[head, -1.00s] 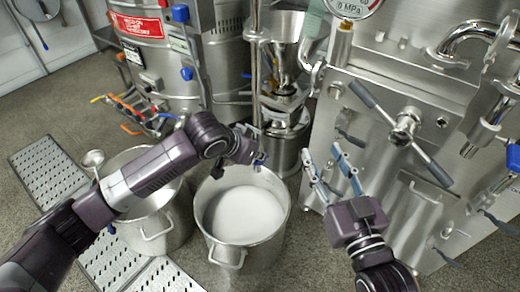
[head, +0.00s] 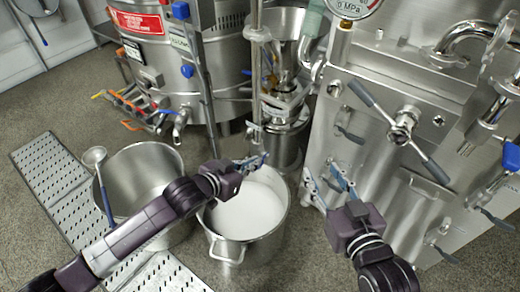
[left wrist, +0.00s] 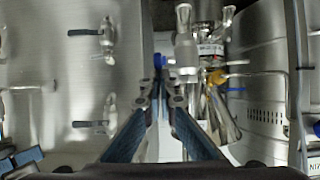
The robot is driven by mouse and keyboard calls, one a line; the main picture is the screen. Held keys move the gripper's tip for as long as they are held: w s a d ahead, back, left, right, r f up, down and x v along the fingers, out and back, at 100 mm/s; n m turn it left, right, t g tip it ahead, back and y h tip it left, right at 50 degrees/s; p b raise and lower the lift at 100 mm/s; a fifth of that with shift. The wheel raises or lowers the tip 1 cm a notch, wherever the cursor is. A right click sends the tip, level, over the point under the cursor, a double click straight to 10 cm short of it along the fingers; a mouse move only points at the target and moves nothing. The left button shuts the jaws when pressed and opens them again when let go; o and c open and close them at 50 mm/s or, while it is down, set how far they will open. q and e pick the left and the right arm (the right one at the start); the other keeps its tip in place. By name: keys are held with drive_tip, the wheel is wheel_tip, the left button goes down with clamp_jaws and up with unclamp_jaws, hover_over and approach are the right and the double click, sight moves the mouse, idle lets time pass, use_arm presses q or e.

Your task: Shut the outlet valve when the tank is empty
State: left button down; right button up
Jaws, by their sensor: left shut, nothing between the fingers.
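A large steel tank (head: 215,75) with a red label stands at the back; its inside is hidden. Near its bottom is a tap with a blue handle (head: 168,113); I cannot tell which valve is the outlet valve. A pot of white liquid (head: 248,208) stands below the colloid mill (head: 285,95). My left gripper (head: 264,158) is above this pot's rear rim, shut and empty. In the left wrist view its fingertips (left wrist: 161,92) lie just below a small blue part (left wrist: 160,61) in the picture. My right gripper (head: 322,172) is open and empty beside the steel machine's front.
A second pot (head: 140,165) with a ladle (head: 100,175) stands at the left on the perforated floor plates (head: 45,165). The steel machine (head: 385,190) with a cross-bar handle (head: 403,125) and small levers fills the right side. Orange-handled valves (head: 130,108) stick out at the left. Open floor lies at the far left.

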use_arm(q)
drive_tip(key=shift+s+a+f+t, duration=0.2)
drive_tip(key=shift+f+t, duration=0.1)
drive_tip(key=shift+f, duration=0.15)
drive_tip(key=shift+s+f, duration=0.1)
drive_tip(key=shift+f, duration=0.35)
use_arm(e)
drive_tip(key=shift+s+d+f+g, duration=0.1)
drive_tip(key=shift+s+f+g, duration=0.1)
drive_tip(key=shift+f, duration=0.2)
drive_tip(key=shift+s+d+f+g, duration=0.1)
drive_tip(key=shift+f+g, duration=0.1)
drive_tip(key=shift+f, duration=0.15)
use_arm(q)
drive_tip(key=shift+p, duration=0.3)
